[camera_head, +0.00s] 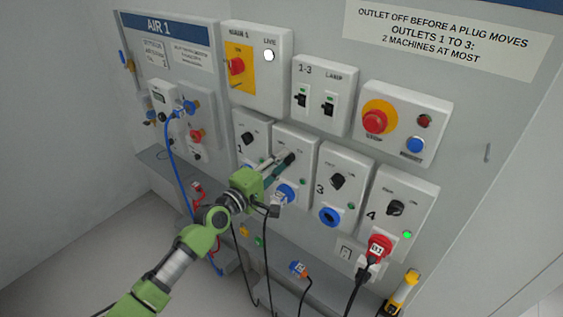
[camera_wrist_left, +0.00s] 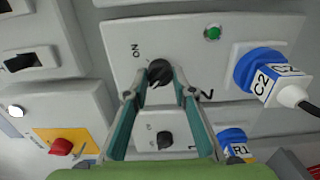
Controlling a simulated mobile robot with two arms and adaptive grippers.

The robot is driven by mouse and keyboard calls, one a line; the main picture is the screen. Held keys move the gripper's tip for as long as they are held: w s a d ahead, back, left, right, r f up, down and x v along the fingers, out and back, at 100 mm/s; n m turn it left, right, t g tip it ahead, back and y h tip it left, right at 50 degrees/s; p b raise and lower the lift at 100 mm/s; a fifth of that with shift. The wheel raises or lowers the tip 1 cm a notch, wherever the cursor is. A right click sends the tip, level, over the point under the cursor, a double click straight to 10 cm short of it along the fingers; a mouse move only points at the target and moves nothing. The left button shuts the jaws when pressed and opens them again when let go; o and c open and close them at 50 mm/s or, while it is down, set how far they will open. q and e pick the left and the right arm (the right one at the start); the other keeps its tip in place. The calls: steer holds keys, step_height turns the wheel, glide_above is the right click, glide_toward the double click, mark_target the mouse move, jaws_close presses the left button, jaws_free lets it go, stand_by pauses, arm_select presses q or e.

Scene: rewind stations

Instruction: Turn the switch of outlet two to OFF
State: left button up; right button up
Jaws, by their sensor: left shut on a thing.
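Outlet two (camera_head: 310,142) is a pale box on the panel between outlets one and three. Its black rotary switch (camera_wrist_left: 159,71) lies between the fingertips of my left gripper (camera_wrist_left: 163,88), which is shut on it; the gripper also shows in the head view (camera_head: 283,161). The word ON is beside the knob; the pointer's exact direction is hard to tell. Outlet two's green lamp (camera_wrist_left: 212,32) looks dim. A blue plug (camera_wrist_left: 258,70) marked C2 sits in its socket. My right gripper is not in view.
Outlet one (camera_wrist_left: 184,128) is beside it, with a blue plug (camera_wrist_left: 232,138). Outlet three (camera_head: 340,165) has an empty-looking blue socket. Outlet four (camera_head: 410,190) has a lit green lamp and a red plug (camera_head: 378,247). A red stop button (camera_head: 375,120) is above. Cables hang below.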

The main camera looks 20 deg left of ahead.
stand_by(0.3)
arm_select(q)
steer(key=o, duration=1.1)
steer(key=v, duration=1.2)
